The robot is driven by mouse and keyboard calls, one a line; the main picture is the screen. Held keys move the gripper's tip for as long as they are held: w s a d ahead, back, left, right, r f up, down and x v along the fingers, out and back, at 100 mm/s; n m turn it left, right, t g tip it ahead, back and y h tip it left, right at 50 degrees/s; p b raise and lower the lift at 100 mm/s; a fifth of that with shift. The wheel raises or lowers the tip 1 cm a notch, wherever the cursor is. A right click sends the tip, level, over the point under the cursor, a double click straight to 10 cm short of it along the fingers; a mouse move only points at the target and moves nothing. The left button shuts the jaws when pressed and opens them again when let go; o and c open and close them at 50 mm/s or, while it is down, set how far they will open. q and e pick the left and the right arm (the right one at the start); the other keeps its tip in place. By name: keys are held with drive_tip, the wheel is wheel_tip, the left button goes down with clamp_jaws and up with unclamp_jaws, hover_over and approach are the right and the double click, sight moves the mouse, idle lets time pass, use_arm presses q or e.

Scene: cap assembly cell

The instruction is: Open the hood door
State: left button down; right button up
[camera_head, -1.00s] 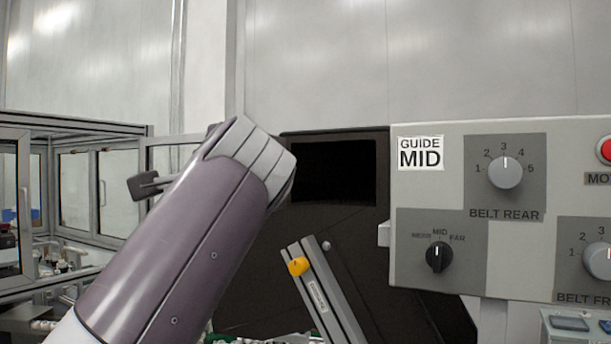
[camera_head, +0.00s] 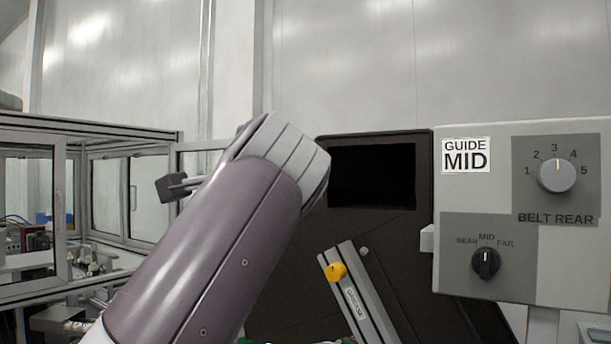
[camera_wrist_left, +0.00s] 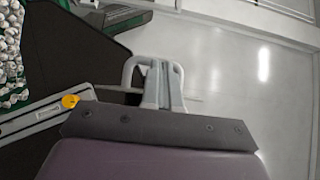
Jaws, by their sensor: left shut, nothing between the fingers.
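The hood, a glazed enclosure with grey metal frames (camera_head: 95,128), stands at the left in the head view. Its near framed panel (camera_head: 62,190) is at the left edge, and a dark handle (camera_head: 133,195) shows on a panel further back. Which panel is the door I cannot tell. My left arm rises in front of the hood's right side; its gripper is not clearly visible there. In the left wrist view my left gripper (camera_wrist_left: 163,66) is shut and empty, with its fingers over pale floor or wall. It touches no handle. My right gripper is out of view.
A control box (camera_head: 515,275) with knobs stands at the right. A dark machine panel (camera_head: 300,265) and a slanted metal rail (camera_head: 352,290) with a yellow knob (camera_head: 337,272) are behind my arm. Many small pale pieces (camera_wrist_left: 10,50) lie at the wrist view's upper left.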

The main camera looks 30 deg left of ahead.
use_arm(q)
drive_tip(key=b+v, duration=0.2)
drive_tip(key=v, duration=0.9)
drive_tip(key=shift+s+a, duration=0.1)
drive_tip(key=shift+s, duration=0.05)
